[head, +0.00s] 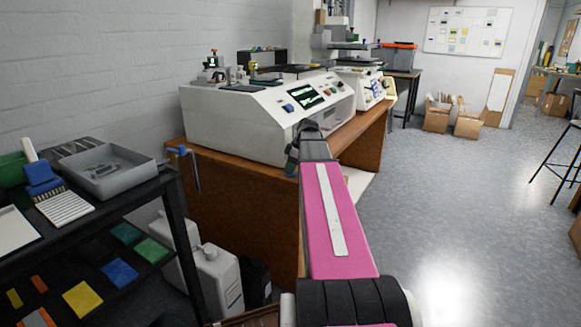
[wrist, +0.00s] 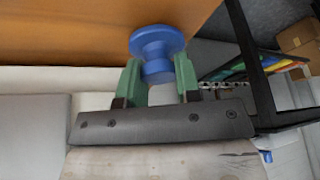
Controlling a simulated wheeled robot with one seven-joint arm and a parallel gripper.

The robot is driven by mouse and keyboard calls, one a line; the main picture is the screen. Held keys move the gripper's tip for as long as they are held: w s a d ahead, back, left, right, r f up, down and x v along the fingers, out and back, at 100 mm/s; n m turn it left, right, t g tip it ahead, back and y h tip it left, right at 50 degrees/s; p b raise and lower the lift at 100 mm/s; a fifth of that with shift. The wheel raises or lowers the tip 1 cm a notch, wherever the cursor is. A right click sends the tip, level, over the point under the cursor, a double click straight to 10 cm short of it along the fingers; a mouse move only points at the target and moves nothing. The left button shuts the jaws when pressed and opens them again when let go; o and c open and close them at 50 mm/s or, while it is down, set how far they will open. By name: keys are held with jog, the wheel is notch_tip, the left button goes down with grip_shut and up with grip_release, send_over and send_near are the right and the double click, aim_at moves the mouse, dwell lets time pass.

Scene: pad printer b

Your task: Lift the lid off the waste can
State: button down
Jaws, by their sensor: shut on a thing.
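My gripper (wrist: 158,85) shows in the wrist view, with its green fingers closed on the two sides of a blue flanged knob-like piece (wrist: 157,42). The wide round end of this blue piece sticks out beyond the fingertips. I cannot tell from these frames whether it is the lid's knob or how it joins a lid. No waste can body is clearly seen in either view. In the head view my pink arm reaches toward the bench, and my gripper is hidden there.
A wooden bench (head: 232,215) carries a white pad printer (head: 235,122). At left stands a black cart (head: 85,225) with a grey tray (head: 108,172) and coloured pieces. White jugs (head: 216,275) stand on the floor between them. The grey floor (head: 450,190) at right is mostly clear.

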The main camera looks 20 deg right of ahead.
jog(key=shift+f, duration=0.4)
dwell(0.3)
jog(key=c, duration=1)
grip_release()
jog(key=shift+r, duration=0.15)
jog(key=shift+r, duration=1.35)
jog(key=o, duration=0.6)
